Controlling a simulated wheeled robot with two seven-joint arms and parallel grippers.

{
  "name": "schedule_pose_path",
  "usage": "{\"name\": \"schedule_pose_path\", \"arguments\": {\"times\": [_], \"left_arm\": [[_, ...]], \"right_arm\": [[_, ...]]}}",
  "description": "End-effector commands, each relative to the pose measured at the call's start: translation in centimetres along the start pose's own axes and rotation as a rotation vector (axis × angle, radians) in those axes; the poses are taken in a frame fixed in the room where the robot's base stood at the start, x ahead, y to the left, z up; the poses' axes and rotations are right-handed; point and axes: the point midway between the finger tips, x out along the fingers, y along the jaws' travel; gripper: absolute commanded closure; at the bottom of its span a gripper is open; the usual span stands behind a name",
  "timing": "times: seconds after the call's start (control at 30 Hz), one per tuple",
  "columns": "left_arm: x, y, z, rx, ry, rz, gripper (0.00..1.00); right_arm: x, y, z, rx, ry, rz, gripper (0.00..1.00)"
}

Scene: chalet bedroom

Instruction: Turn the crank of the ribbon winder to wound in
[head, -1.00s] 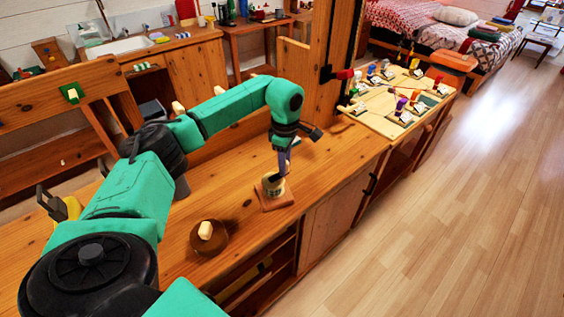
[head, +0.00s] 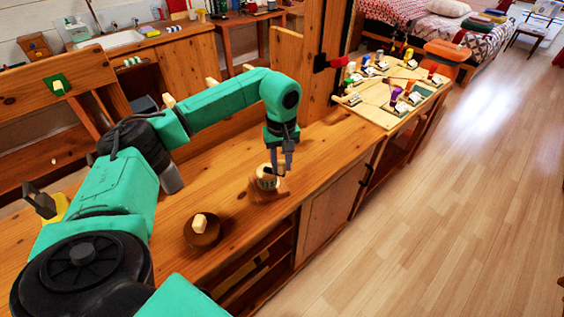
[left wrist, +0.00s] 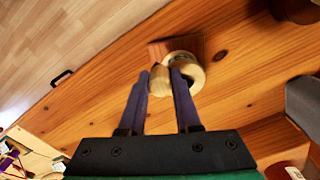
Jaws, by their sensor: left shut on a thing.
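The ribbon winder is a small pale drum (head: 266,178) on a square reddish-brown wooden base (head: 267,195), standing on the wooden counter. In the left wrist view the drum (left wrist: 192,70) sits just beyond my fingertips, partly behind the right finger, with part of the base (left wrist: 160,50) behind it. My left gripper (head: 280,172) points down at the winder. In the left wrist view its two dark fingers (left wrist: 160,78) are shut on a pale crank knob (left wrist: 158,82) at the drum's side. The crank arm and any ribbon are hidden or too small to tell. My right gripper is not in view.
A round brown dish with a pale block (head: 200,222) stands on the counter left of the winder. A wooden post (head: 318,70) rises behind the counter. A board with several small colored items (head: 385,90) lies at the far right end. The floor at right is clear.

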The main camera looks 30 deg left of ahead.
Motion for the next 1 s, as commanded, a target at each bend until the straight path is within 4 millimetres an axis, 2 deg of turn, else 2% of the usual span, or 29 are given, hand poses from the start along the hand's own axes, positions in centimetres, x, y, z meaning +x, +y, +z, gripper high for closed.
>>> {"name": "schedule_pose_path", "arguments": {"times": [0.5, 0.7, 1.0], "left_arm": [[0.1, -1.4, 1.3, 0.464, -0.001, -0.001, 1.00], [0.1, -1.9, 1.5, 0.590, -0.001, -0.001, 1.00], [0.0, -2.2, 1.6, 0.682, -0.001, 0.000, 1.00]], "right_arm": [[1.5, 0.0, 0.1, 0.000, 0.000, 0.000, 1.00], [1.9, 0.0, 0.2, 0.000, 0.000, 0.000, 1.00], [2.1, 0.0, 0.2, 0.000, 0.000, 0.000, 1.00]]}}
